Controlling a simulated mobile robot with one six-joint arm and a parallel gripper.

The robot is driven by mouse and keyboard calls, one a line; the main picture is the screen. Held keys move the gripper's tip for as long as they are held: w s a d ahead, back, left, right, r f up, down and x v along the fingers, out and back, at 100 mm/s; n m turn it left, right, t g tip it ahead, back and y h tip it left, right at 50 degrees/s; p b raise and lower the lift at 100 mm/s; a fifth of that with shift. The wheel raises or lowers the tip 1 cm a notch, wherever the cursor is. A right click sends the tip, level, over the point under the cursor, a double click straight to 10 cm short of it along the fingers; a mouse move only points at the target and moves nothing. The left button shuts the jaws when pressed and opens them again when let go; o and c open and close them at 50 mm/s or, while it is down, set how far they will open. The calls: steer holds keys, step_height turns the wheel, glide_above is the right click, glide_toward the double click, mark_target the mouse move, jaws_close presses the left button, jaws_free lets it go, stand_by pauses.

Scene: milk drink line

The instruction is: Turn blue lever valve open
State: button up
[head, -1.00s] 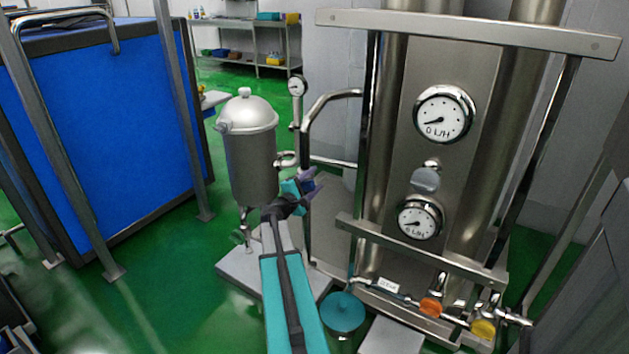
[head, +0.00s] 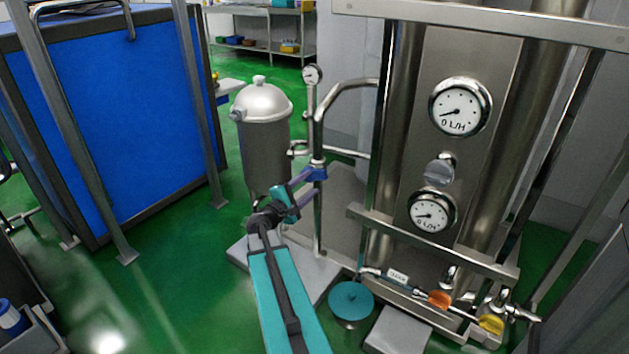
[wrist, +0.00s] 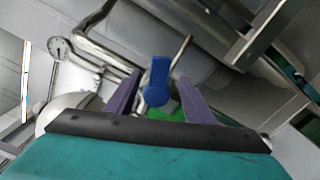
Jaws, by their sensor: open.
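The blue lever valve (wrist: 157,82) shows in the wrist view between the two purple fingers of my gripper (wrist: 157,85), near their tips. In the head view the blue lever (head: 317,172) sits on a thin vertical steel pipe, right of the steel tank. My gripper (head: 308,185) reaches to it there, with its fingers around or just beside the lever. The fingers are open, with gaps on both sides of the lever in the wrist view. Whether a finger touches it I cannot tell.
The steel tank (head: 264,140) stands close left of my gripper. A pressure gauge (head: 312,75) tops the pipe. The steel column rig with round gauges (head: 460,105) is on the right. Orange (head: 440,299) and yellow (head: 491,324) handles sit low at its front. Green floor lies open on the left.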

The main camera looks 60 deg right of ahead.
steer(key=shift+a, duration=0.95)
